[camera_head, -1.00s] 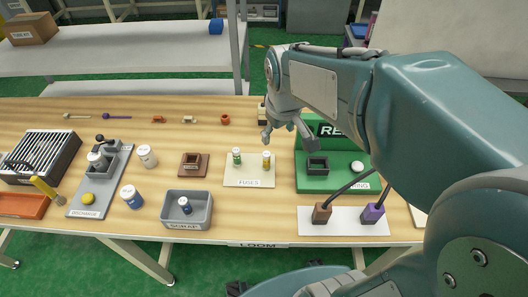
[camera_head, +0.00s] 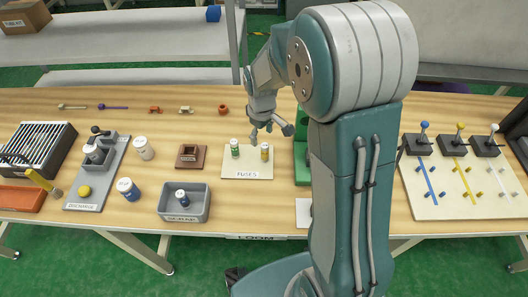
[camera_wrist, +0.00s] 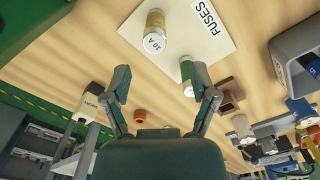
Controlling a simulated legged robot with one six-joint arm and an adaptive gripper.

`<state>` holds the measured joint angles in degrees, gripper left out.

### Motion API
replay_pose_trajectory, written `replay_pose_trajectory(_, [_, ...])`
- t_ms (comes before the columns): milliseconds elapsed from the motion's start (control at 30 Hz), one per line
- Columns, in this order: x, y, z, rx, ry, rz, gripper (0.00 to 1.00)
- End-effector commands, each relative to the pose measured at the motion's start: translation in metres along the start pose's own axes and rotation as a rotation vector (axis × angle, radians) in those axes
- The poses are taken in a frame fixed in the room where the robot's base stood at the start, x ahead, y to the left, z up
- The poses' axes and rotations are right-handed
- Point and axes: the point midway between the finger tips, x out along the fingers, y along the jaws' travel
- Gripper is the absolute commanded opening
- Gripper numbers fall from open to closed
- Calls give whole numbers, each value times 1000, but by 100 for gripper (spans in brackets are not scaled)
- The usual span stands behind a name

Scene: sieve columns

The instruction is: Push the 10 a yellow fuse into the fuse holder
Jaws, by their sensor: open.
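The yellow 10 A fuse (camera_head: 265,152) stands upright on the cream FUSES mat (camera_head: 250,161), to the right of a green fuse (camera_head: 235,149). My gripper (camera_head: 271,134) is open and empty, just behind and above the yellow fuse. In the wrist view the yellow fuse (camera_wrist: 155,33), marked 10 A, is ahead of my open fingers (camera_wrist: 160,82), apart from them. The green fuse (camera_wrist: 187,74) shows close to the right finger in that view. A brown block with a square opening (camera_head: 190,156), seemingly the fuse holder, sits left of the mat; its label is unreadable.
A grey bin (camera_head: 185,212) holding a blue-and-white jar stands front left. A green fixture (camera_head: 301,160) right of the mat is mostly hidden by my arm. A lever board (camera_head: 463,189) lies at the right. Bare wood lies between mat and brown block.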

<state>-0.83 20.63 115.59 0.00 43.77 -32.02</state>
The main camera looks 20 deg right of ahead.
Motion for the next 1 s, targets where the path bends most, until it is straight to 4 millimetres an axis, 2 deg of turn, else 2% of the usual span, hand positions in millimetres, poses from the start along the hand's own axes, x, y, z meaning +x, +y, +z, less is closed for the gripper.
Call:
replay_pose_trajectory(333, [47, 5, 5, 0, -2, -1, 75])
replay_pose_trajectory(633, [52, 4, 5, 0, 0, 0, 75])
replay_pose_trajectory(667, [52, 4, 5, 1, 0, 0, 66])
replay_pose_trajectory(700, [52, 4, 5, 1, 0, 0, 49])
replay_pose_trajectory(767, [52, 4, 5, 1, 0, 0, 22])
replay_pose_trajectory(800, [52, 4, 5, 1, 0, 0, 4])
replay_pose_trajectory(833, [52, 4, 5, 1, 0, 0, 0])
replay_pose_trajectory(1000, [53, 5, 5, 1, -1, 0, 0])
